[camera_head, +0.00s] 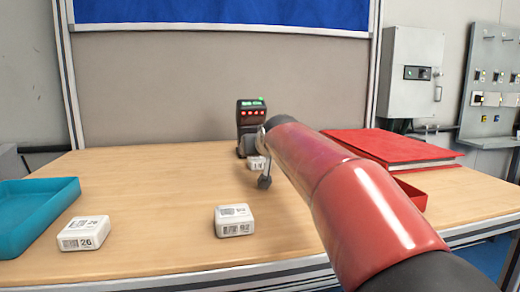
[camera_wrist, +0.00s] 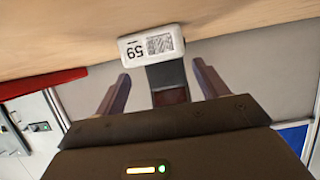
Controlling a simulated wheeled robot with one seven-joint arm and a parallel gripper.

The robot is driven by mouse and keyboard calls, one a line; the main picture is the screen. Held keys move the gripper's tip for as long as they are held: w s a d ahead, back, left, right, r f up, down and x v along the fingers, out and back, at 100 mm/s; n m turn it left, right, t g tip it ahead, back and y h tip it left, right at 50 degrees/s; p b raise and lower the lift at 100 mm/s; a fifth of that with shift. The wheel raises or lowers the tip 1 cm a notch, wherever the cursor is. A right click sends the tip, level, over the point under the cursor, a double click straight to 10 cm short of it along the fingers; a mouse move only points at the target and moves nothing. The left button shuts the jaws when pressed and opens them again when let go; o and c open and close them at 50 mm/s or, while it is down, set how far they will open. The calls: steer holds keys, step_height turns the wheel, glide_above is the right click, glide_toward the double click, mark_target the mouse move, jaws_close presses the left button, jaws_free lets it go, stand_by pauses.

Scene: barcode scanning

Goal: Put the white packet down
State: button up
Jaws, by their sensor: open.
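A white packet (camera_wrist: 140,53) with a barcode and the number 59 lies on the wooden table, in front of the dark scanner (camera_head: 250,118). In the head view this packet (camera_head: 256,163) is small and partly hidden by my arm. My gripper (camera_wrist: 161,71) is open and empty in the wrist view. Its two fingers are spread wide, with the packet just beyond the tips and clear of both. In the head view my gripper is largely hidden, with one dark finger showing beside the packet. The scanner's base shows behind the packet in the wrist view.
Two more white packets lie nearer the front, one marked 26 (camera_head: 83,233) and one marked 82 (camera_head: 235,221). A teal tray (camera_head: 62,196) is at the left. A red folder (camera_head: 395,150) and a red tray (camera_head: 414,196) are at the right. The table's middle left is clear.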

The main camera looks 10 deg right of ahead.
steer(key=shift+f+g+p, duration=0.3)
steer(key=shift+f, duration=0.25)
steer(key=v, duration=0.8)
steer(key=b+v, duration=0.1)
steer(key=v, duration=0.3)
steer(key=shift+r, duration=0.45)
